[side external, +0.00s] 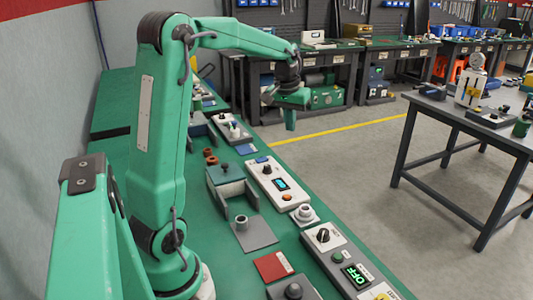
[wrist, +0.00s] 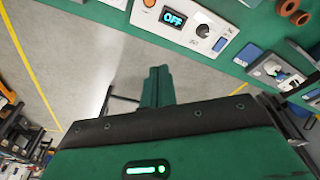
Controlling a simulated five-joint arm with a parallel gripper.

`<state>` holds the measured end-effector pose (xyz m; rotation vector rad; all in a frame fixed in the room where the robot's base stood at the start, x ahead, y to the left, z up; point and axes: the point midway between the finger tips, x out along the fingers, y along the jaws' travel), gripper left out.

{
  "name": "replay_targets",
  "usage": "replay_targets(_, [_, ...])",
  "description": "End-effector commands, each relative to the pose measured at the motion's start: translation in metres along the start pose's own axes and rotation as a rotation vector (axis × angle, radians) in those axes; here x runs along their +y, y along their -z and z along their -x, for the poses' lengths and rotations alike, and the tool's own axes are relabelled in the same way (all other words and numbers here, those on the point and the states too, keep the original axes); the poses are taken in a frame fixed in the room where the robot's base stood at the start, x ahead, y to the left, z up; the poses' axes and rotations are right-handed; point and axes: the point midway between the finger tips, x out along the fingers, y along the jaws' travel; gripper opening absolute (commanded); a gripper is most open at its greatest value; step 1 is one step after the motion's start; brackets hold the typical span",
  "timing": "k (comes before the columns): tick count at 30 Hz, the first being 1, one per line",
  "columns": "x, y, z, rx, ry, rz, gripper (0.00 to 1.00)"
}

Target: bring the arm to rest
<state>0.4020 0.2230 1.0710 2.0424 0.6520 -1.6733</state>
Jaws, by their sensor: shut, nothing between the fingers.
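My gripper (side external: 290,118) hangs at the end of my raised, outstretched green arm in the side external view. It is above and beyond the bench's right edge, over the floor, and points down. Its fingers are together with nothing between them. In the wrist view my gripper (wrist: 157,88) also shows its green fingers close together, with grey floor behind them. It touches nothing that I can see.
The green bench (side external: 213,262) carries a white control box (side external: 270,182), a panel reading OFF (side external: 350,262), a grey bracket (side external: 247,233) and a red plate (side external: 273,266). A dark table (side external: 478,135) stands at right. Open floor (side external: 345,190) lies between.

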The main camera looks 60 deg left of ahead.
Motion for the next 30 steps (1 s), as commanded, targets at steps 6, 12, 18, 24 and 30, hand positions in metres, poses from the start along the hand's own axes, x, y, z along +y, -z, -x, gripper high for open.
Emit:
replay_targets(6, [0.033,-0.045,0.03,0.052,-0.027,-0.113,0.0])
replay_targets(12, [0.053,-0.089,0.05,0.098,-0.053,-0.213,0.0])
replay_targets(18, [0.067,-0.134,0.062,0.143,-0.082,-0.31,0.0])
replay_targets(24, [0.074,-0.18,0.068,0.187,-0.114,-0.408,0.0])
replay_targets(30, [0.076,-0.223,0.067,0.233,-0.148,-0.503,0.0])
